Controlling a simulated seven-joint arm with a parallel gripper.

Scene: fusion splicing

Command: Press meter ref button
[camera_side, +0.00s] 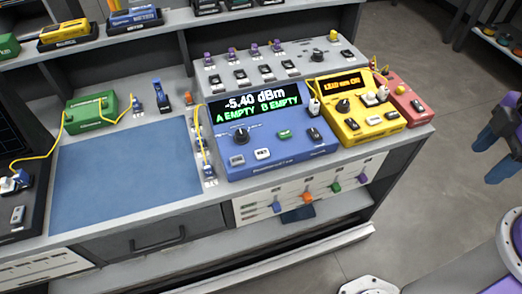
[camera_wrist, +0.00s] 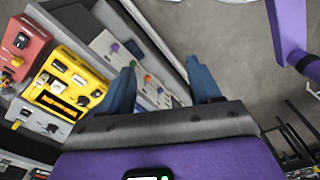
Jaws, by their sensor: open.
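The blue meter (camera_side: 265,130) sits on the bench in the side view. Its display reads "-5.40 dBm, A EMPTY, B EMPTY". A black knob (camera_side: 240,136) is on its front face. A small white button that appears to be marked REF (camera_side: 263,154) is at its lower front, beside another white button (camera_side: 237,158). My gripper (camera_side: 500,145) is at the far right of the side view, well away from the meter and out over the floor. Its blue fingers also show apart, with nothing between them, in the wrist view (camera_wrist: 163,86). I cannot make out the meter in the wrist view.
A yellow light source (camera_side: 352,122) and a red box (camera_side: 405,103) stand right of the meter; both show in the wrist view. A grey panel with switches (camera_side: 270,72) is behind. A yellow cable (camera_side: 199,130) runs left of the meter. A blue mat (camera_side: 125,165) is clear.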

